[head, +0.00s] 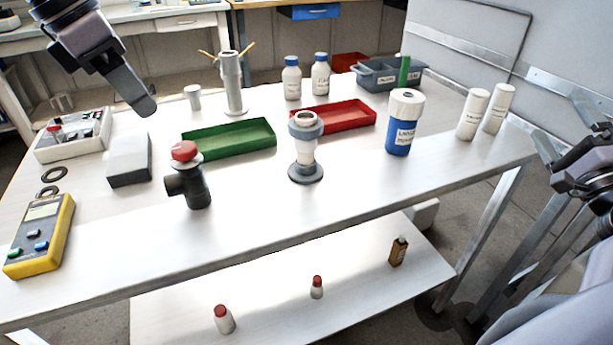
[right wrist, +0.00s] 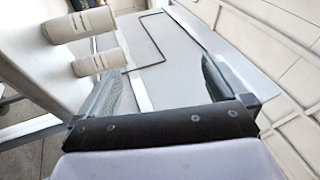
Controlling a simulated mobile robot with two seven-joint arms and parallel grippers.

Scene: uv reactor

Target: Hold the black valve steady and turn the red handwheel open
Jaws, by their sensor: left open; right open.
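The black valve (head: 193,190) stands upright on the white table, left of the middle in the head view, with a short side port facing left. The red handwheel (head: 184,151) sits on top of it. My left gripper (head: 146,104) is in the air at the upper left, above and behind the valve and touching nothing; its fingers overlap in this view. My right gripper (head: 548,148) is at the right edge, off the table's right end and far from the valve. In the right wrist view its two fingers (right wrist: 160,85) are spread with nothing between them.
A grey-white block (head: 129,160) stands left of the valve, with a green tray (head: 230,140) behind it. A white-and-grey fitting (head: 305,150) stands to the right. A yellow meter (head: 40,236) lies at front left. The table's front strip is clear.

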